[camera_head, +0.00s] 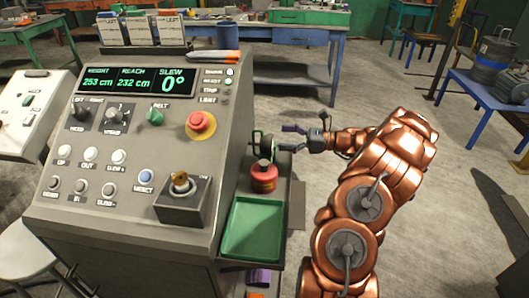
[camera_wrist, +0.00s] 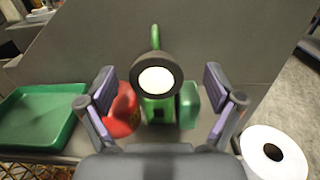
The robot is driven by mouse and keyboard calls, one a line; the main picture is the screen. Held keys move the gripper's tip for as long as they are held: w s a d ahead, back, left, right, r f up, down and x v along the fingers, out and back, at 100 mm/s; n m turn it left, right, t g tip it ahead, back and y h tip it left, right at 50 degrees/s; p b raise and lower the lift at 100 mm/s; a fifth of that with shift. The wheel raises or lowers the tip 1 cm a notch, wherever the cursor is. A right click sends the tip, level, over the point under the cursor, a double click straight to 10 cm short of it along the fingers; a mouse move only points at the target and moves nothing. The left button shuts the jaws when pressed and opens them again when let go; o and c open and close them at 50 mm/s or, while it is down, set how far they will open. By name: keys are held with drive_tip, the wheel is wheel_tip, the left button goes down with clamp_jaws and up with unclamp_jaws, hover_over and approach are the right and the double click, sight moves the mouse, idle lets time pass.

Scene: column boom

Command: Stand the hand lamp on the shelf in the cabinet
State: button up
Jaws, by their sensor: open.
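The hand lamp (camera_wrist: 156,102) is green with a black-rimmed round white lens and a green handle loop on top. It stands upright on the side ledge of the grey console, its lens towards my wrist camera. In the head view the lamp (camera_head: 257,141) is small, beside the console wall. My gripper (camera_head: 290,138) is open just right of it. In the wrist view its two fingers (camera_wrist: 160,78) stand on either side of the lamp with gaps, not closed on it. I cannot make out the cabinet or its shelf in either view.
A red can (camera_head: 264,177) stands close beside the lamp, near my left finger in the wrist view. A green tray (camera_head: 251,229) lies on the ledge. A white paper roll (camera_wrist: 275,155) is at the lower right. The console (camera_head: 140,150) wall rises behind the lamp.

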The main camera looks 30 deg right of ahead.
sight(266, 135)
drive_tip(key=shift+s+p+x, duration=0.2)
drive_tip(key=shift+p+x, duration=0.45)
drive_tip(key=shift+x, duration=2.35)
drive_tip(key=shift+a+f, duration=0.15)
drive_tip(key=shift+a, duration=0.05)
clamp_jaws()
